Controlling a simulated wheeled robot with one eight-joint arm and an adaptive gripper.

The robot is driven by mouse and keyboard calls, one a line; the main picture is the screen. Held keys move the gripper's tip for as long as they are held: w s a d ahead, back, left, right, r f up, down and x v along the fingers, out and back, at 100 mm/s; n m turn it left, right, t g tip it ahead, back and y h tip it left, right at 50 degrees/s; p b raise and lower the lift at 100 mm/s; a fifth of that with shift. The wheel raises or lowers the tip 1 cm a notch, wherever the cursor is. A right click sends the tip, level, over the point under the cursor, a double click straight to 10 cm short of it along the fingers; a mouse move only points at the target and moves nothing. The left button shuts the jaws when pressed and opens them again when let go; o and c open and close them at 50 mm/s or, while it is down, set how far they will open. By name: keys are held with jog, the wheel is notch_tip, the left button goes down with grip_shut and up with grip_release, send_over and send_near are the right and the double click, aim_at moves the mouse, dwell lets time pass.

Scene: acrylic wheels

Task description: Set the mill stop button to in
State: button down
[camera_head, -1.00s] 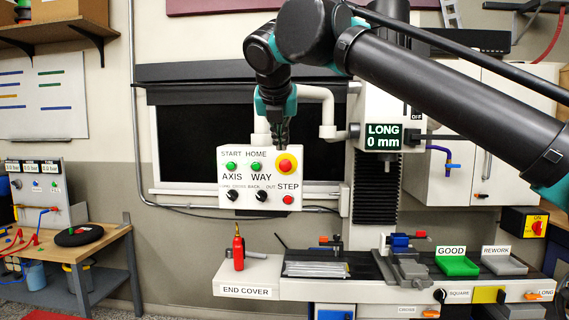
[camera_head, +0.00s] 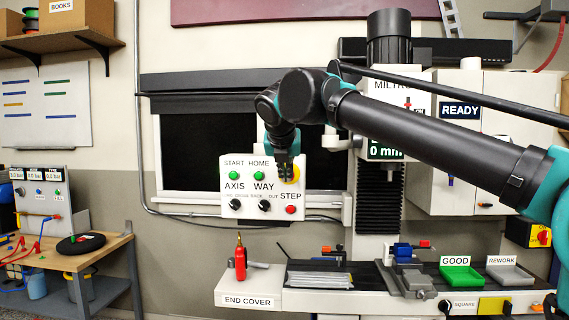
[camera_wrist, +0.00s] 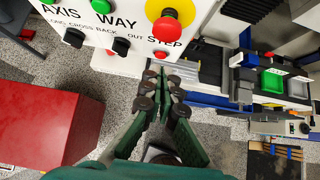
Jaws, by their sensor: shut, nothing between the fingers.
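The mill stop button is a red mushroom cap (camera_wrist: 165,32) on a yellow collar, at the upper right of the white control panel (camera_head: 236,188). In the head view my gripper (camera_head: 284,176) is in front of the button, and only part of the yellow collar (camera_head: 294,174) shows beside it. In the wrist view the button is at the top centre, beyond my gripper (camera_wrist: 165,84). The fingers are shut and empty. I cannot tell whether they touch the button, or how far in its cap is.
The panel also has green START and HOME buttons (camera_head: 260,176), black AXIS and WAY knobs and a red STEP button (camera_head: 291,210). Below it, the bench holds a red bottle (camera_head: 240,258) and a green GOOD tray (camera_head: 461,272). A red block (camera_wrist: 45,125) fills the wrist view's lower left.

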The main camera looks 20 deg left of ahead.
jog(key=shift+w+a, duration=0.25)
jog(key=shift+w, duration=0.75)
jog(key=shift+w+a, duration=0.2)
jog(key=shift+w, duration=0.75)
jog(key=shift+w+a+r, duration=0.15)
jog(key=shift+w+a, duration=0.05)
jog(key=shift+w, duration=0.75)
